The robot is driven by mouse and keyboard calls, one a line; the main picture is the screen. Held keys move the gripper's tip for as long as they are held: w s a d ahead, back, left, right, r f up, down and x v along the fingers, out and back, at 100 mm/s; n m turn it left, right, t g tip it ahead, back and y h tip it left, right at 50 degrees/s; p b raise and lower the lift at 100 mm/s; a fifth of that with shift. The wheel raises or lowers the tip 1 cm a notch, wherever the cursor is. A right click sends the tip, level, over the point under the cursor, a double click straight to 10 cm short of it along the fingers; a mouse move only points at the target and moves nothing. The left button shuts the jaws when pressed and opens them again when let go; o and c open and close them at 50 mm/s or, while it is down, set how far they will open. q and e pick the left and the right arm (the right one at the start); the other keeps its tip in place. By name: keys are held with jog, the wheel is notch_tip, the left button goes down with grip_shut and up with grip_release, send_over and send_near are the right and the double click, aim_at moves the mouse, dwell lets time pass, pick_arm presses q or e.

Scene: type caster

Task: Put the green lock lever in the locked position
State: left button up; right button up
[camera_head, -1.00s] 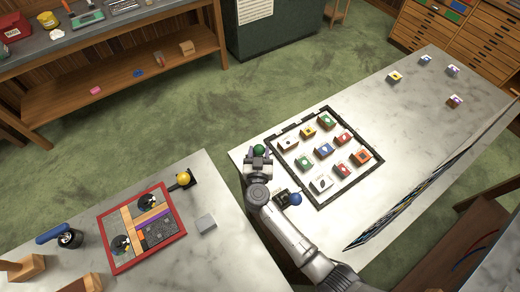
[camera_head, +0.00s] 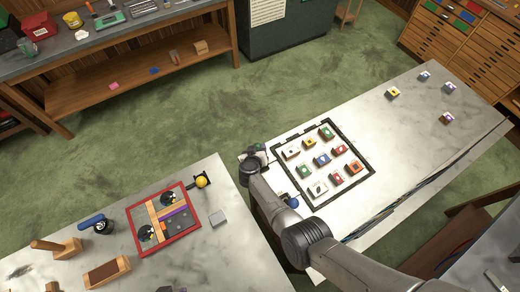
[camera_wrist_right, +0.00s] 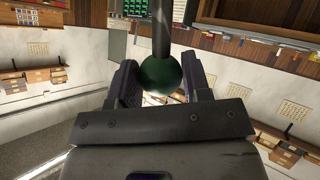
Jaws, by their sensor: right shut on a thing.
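The green lock lever's round green knob (camera_head: 259,147) is at the left edge of the right-hand table, beside the black frame, and mostly covered by my right gripper (camera_head: 252,156). In the right wrist view the dark green knob (camera_wrist_right: 160,75) sits between the two fingers of my right gripper (camera_wrist_right: 162,88), with a dark rod running up from it. My right gripper is shut on the knob. The lever's base is hidden by my arm in the head view. My left gripper is in neither view.
A black frame (camera_head: 354,145) holding several coloured blocks lies beside my right arm. A blue-knobbed lever (camera_head: 292,202) is close to my forearm. A yellow-knobbed lever (camera_head: 201,181) stands by a red-edged tray (camera_head: 190,238) on the left table. Several small blocks lie at the far right.

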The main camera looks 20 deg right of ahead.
jog(key=shift+w+a+f+n+g, duration=0.15)
jog(key=shift+w+f+n+g, duration=0.15)
jog(key=shift+w+g, duration=0.3)
jog(key=shift+w, duration=0.1)
jog(key=shift+w+b, duration=0.2)
jog(key=shift+b, duration=0.1)
jog(key=shift+f+g, duration=0.2)
jog(key=shift+g, duration=0.2)
jog(key=o, duration=0.9)
jog(key=shift+c, duration=0.2)
jog(key=o, duration=0.4)
jog(key=shift+w+a+r, duration=0.1)
jog(key=shift+r, duration=0.15)
